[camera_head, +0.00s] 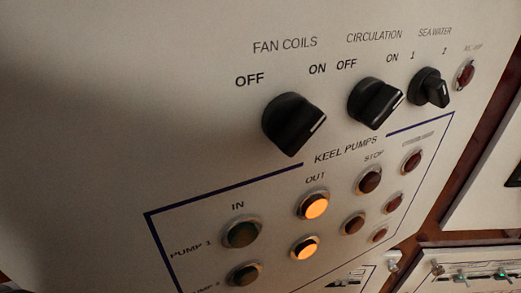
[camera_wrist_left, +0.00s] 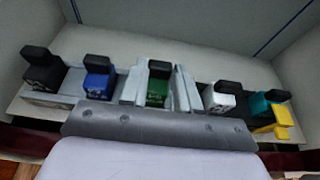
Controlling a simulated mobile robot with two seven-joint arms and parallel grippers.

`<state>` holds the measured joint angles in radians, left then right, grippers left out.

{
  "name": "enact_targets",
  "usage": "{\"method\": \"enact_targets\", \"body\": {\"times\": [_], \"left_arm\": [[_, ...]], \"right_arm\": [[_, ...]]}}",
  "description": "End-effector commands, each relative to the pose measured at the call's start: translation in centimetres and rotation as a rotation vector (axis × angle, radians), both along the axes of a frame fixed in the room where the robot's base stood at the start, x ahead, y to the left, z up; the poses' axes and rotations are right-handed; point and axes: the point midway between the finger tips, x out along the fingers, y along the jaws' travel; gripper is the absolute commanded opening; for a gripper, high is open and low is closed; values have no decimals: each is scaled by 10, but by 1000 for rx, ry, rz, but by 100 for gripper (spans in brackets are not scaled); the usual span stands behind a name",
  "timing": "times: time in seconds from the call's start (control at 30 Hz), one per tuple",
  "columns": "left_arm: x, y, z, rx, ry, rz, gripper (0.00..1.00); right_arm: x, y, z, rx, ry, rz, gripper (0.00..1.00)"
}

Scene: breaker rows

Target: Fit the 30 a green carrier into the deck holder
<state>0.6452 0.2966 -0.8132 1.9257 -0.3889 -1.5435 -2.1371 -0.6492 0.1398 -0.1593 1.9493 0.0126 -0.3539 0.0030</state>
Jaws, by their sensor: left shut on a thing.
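In the left wrist view a green carrier (camera_wrist_left: 158,96) with a black top grip stands in a row of coloured carriers. My left gripper (camera_wrist_left: 160,88) is shut on it, one pale grey finger on each side. Its rating mark is too small to read. I cannot tell whether it is seated in the row or held just clear of it. No deck holder can be made out with certainty. The head view shows neither the carrier nor a gripper. My right gripper is not in view.
Beside the green carrier stand a blue carrier (camera_wrist_left: 97,85), a black one (camera_wrist_left: 40,76), a white one (camera_wrist_left: 219,99) and a teal one (camera_wrist_left: 267,105) above a yellow part (camera_wrist_left: 268,131). The head view shows a switch panel (camera_head: 90,130) with a black knob (camera_head: 291,123) and lit buttons (camera_head: 314,207).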

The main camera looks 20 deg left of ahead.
Motion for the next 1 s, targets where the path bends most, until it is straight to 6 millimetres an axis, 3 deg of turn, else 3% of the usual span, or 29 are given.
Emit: {"method": "enact_targets", "body": {"times": [0.27, 0.3, 0.37, 0.4, 1.0], "left_arm": [[0, 0, -7, 1, -2, 0, 0], [0, 0, -7, 0, -2, -1, 37], [0, 0, -7, 0, -2, -1, 57], [0, 0, -7, 0, -2, -1, 61], [0, 0, -1, -2, -2, 0, 61]], "right_arm": [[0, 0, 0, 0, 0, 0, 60], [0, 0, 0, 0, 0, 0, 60], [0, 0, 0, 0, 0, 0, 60], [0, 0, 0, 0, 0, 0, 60], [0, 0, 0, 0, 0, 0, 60]]}}
